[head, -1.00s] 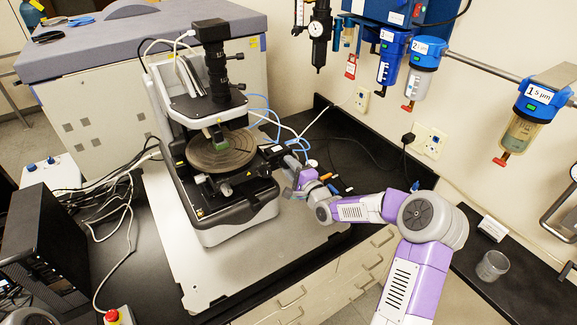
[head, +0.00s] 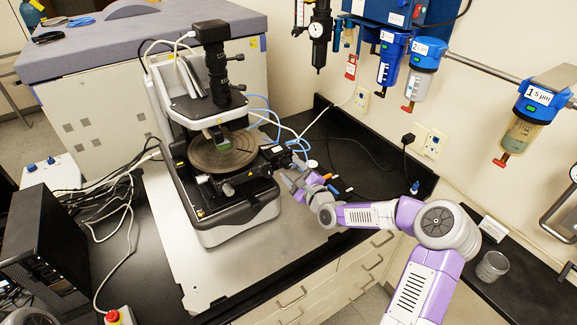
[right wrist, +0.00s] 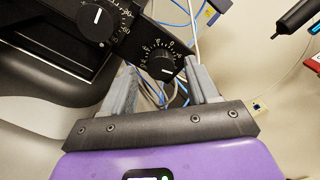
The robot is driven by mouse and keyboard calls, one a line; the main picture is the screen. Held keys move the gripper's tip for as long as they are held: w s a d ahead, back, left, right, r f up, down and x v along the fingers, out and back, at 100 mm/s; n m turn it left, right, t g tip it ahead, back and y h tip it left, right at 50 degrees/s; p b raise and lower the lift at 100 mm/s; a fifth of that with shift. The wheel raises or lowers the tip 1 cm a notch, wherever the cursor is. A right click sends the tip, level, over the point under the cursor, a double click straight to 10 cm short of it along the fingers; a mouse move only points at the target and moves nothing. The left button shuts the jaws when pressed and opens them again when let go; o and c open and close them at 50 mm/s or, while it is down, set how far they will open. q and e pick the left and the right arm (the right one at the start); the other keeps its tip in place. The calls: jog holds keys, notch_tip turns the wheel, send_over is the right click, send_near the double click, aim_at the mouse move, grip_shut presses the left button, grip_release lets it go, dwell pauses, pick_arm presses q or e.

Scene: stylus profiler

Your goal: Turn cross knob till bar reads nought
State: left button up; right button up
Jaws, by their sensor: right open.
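The profiler (head: 235,215) stands on a grey plate with its round stage (head: 222,152) under a black column. In the right wrist view, a black knob with a white bar (right wrist: 160,63) sits on a numbered dial at the end of a dark block. A second, similar knob (right wrist: 96,20) is up and to the left. I cannot tell from labels which is the cross knob; the numbers are too small to read surely. My right gripper (right wrist: 160,70) is open, its fingers on either side of the nearer knob, with visible gaps. It also shows in the head view (head: 288,178). My left gripper is out of view.
Blue and white cables (right wrist: 193,25) run behind the nearer knob. Small coloured items (head: 328,182) lie on the black bench beside my right gripper. Filters (head: 420,68) hang on the wall above. A black computer case (head: 45,250) stands at left.

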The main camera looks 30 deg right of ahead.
jog(key=s+p, duration=0.2)
jog(key=s, duration=0.4)
jog(key=shift+s+d, duration=0.25)
jog(key=shift+s, duration=0.05)
